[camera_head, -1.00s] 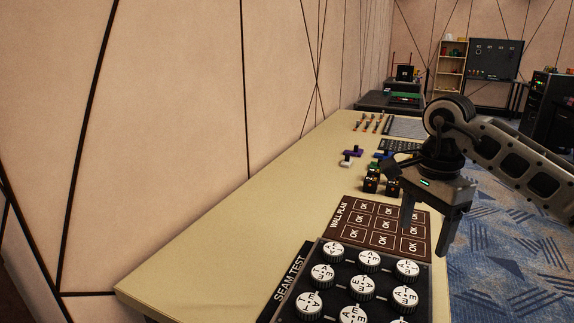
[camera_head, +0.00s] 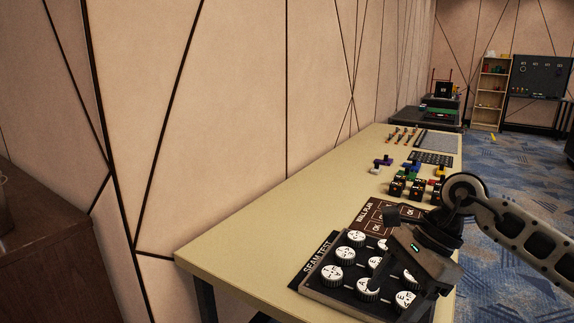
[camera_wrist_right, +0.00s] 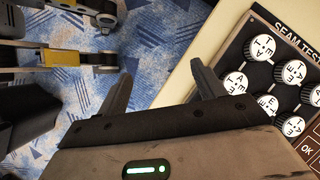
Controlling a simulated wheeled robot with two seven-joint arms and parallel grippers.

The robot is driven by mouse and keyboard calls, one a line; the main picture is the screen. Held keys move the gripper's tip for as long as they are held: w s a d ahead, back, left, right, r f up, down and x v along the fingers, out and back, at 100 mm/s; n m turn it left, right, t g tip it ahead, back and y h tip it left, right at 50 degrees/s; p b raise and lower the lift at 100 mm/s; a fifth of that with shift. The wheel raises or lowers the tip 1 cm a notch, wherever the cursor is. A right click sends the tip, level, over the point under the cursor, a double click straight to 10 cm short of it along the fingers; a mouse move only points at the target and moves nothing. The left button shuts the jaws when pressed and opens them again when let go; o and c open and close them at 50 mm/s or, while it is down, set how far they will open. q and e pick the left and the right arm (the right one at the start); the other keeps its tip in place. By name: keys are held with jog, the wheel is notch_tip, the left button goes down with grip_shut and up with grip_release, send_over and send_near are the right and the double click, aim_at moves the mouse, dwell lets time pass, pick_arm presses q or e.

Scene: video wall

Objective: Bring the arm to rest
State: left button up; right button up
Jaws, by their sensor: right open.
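My right arm comes in from the right edge of the head view. Its gripper (camera_head: 393,298) is tilted downward over the front right part of the black seam test board, hiding some of its knobs. In the right wrist view the two fingers of this gripper (camera_wrist_right: 160,70) stand apart with nothing between them. Blue patterned carpet shows behind them, and the table edge passes near the right finger. Whether the fingers touch the board cannot be told. My left gripper is not in view.
The seam test board (camera_head: 310,277) with white round knobs lies on the pale table (camera_head: 255,235). Beyond it are the brown wall plan board (camera_head: 372,215) and several small coloured parts. A dark cabinet (camera_head: 40,250) stands at left. Carpet (camera_head: 500,200) lies open right of the table.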

jog(key=s+a+r+m+t+y+p, duration=0.1)
jog(key=s+a+r+m+t+y, duration=0.25)
jog(key=a+m+y, duration=0.55)
jog(key=s+a+r+m+t+y+p, duration=0.2)
jog(key=a+m+t+y, duration=0.2)
jog(key=a+m+y, duration=0.5)
jog(key=d+f+m+t+h, duration=0.5)
jog(key=m+h, duration=0.3)
jog(key=m, duration=0.5)
jog(key=d+f+m+t+h, duration=0.45)
jog(key=m+t+h, duration=0.2)
jog(key=m, duration=0.65)
pick_arm(q)
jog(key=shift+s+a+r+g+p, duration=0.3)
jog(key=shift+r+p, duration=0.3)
jog(key=shift+p, duration=0.2)
pick_arm(e)
jog(key=s+d+f+m+g+h, duration=0.2)
jog(key=s+f+m+g, duration=0.1)
jog(key=s+f+m, duration=0.2)
jog(key=s+d+f+m+g+h, duration=0.3)
jog(key=s+f+m+g, duration=0.1)
jog(key=f, duration=0.4)
jog(key=shift+s+d+m, duration=0.3)
jog(key=shift+s+m, duration=0.45)
jog(key=shift+m, duration=0.05)
